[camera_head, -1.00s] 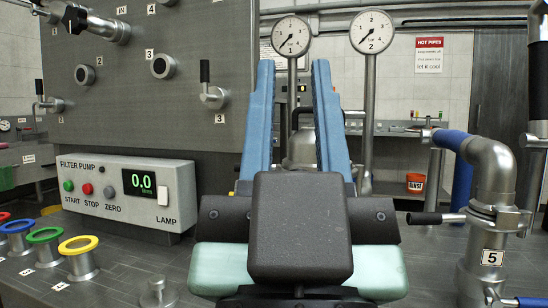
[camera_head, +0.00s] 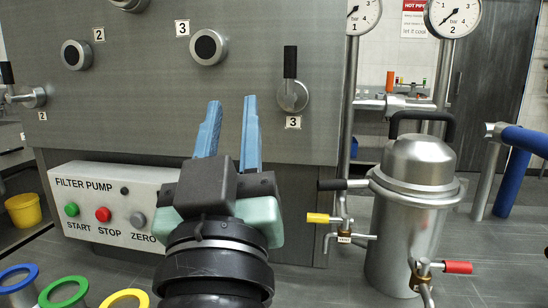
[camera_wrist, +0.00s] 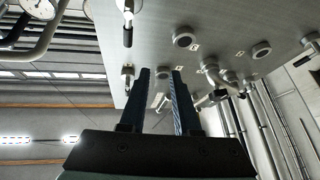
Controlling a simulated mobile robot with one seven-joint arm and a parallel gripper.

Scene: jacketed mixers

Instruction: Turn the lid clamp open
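The steel lidded vessel (camera_head: 405,235) stands right of centre in the head view, with its domed lid (camera_head: 420,160) on. A lever with a black grip (camera_head: 343,184), seemingly the lid clamp, sticks out left from the rim below the lid. A black arched handle (camera_head: 422,117) is on top of the lid. My gripper (camera_head: 231,108) has its blue fingers pointing up in front of the grey panel, left of the vessel and apart from it. The fingers also show in the wrist view (camera_wrist: 160,72), spread with nothing between them. The vessel is not clear in the wrist view.
The grey panel (camera_head: 240,95) has round ports and a black-handled valve (camera_head: 291,85). The filter pump box (camera_head: 115,205) is at left. Yellow-handled (camera_head: 322,218) and red-handled (camera_head: 457,267) valves flank the vessel's lower front. Gauges and a blue pipe (camera_head: 507,170) stand behind or right.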

